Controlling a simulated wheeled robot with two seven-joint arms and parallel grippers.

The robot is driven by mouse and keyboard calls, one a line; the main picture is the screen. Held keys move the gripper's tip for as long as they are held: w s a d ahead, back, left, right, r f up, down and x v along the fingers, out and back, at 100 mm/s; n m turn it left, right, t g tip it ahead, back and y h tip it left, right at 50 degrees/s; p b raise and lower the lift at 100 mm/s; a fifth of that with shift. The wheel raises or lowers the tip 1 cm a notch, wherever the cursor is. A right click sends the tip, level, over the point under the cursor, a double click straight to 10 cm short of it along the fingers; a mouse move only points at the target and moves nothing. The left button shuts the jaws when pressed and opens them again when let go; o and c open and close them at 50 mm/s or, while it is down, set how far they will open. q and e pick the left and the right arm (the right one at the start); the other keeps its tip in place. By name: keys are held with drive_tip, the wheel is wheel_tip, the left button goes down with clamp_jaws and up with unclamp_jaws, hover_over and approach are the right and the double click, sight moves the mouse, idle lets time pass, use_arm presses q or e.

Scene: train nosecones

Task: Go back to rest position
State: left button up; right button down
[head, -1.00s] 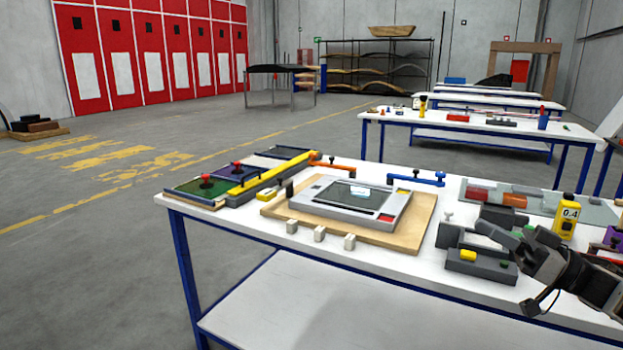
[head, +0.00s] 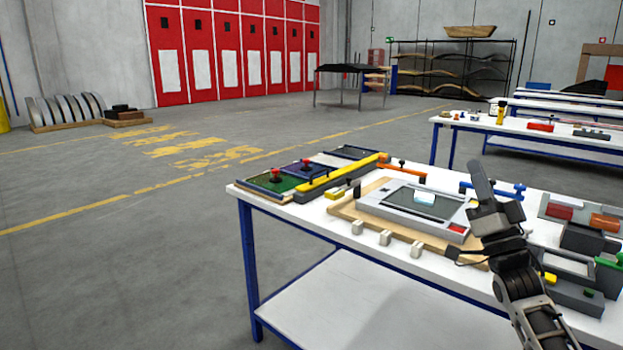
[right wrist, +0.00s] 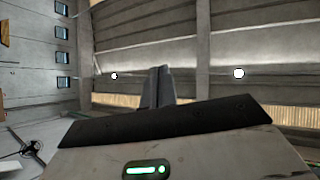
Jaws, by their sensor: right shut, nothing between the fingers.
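My right gripper (head: 481,180) is raised in front of the table in the head view, with its fingers pointing up. It is shut and empty; in the right wrist view its two fingers (right wrist: 160,85) are together, with walls and ceiling behind them. It overlaps the right side of the grey framed panel (head: 405,204) in the picture and seems to be apart from it. My left gripper is in neither view.
The white table (head: 330,222) with blue legs bears a wooden board (head: 345,208), white blocks (head: 385,238), a yellow bar (head: 340,175), an orange clamp (head: 405,174) and a grey box (head: 575,294). More tables (head: 470,123) stand behind.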

drive_tip(key=w+d+f+n+g+h, duration=0.3)
drive_tip(key=f+g+h, duration=0.2)
drive_tip(key=f, duration=0.4)
drive_tip(key=w+d+f+n+g+h, duration=0.2)
drive_tip(key=w+f+g+h, duration=0.15)
drive_tip(key=f+g, duration=0.4)
drive_tip(key=s+a+f+n+y, duration=0.1)
drive_tip(key=s+a+f, duration=0.5)
drive_tip(key=s+f, duration=0.35)
drive_tip(key=s+a+f+y, duration=0.2)
drive_tip(key=s+a+f, duration=0.4)
drive_tip(key=s+f, duration=0.35)
drive_tip(key=s+a+f+g, duration=0.1)
drive_tip(key=s+a, duration=0.3)
drive_tip(key=s, duration=0.5)
drive_tip(key=s+a+f+g+y, duration=0.1)
drive_tip(key=s+a+f+g, duration=0.1)
drive_tip(key=s, duration=0.8)
drive_tip(key=shift+s+a+f+m, duration=0.15)
drive_tip(key=shift+a+f+m, duration=0.15)
drive_tip(key=shift+a+f, duration=0.65)
